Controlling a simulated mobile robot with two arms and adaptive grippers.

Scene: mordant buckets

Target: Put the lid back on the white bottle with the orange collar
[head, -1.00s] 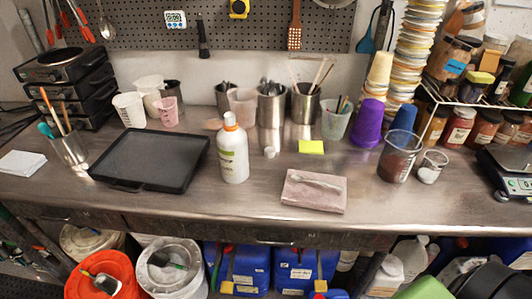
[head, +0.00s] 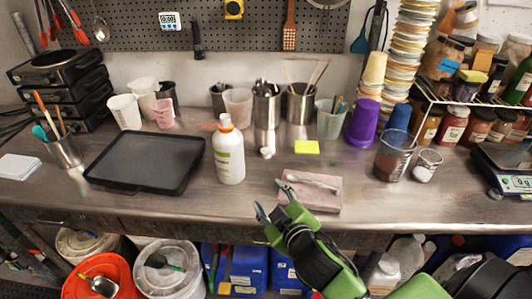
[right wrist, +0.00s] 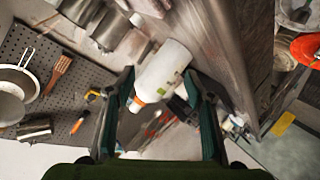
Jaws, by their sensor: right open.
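The white bottle (head: 229,158) with the orange collar (head: 225,124) stands upright on the metal bench. In the right wrist view the bottle (right wrist: 166,70) appears between my fingers, beyond their tips. A small white lid (head: 266,152) lies on the bench just right of the bottle, apart from it; I cannot pick it out surely in the right wrist view. My right gripper (head: 271,200) is open and empty at the bench's front edge, in front and to the right of the bottle. My left gripper is out of view.
A black tray (head: 146,163) lies left of the bottle. A pink slab (head: 312,194) with a utensil on it is right of my right gripper. Metal cups (head: 266,108) and a yellow note (head: 306,147) are behind.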

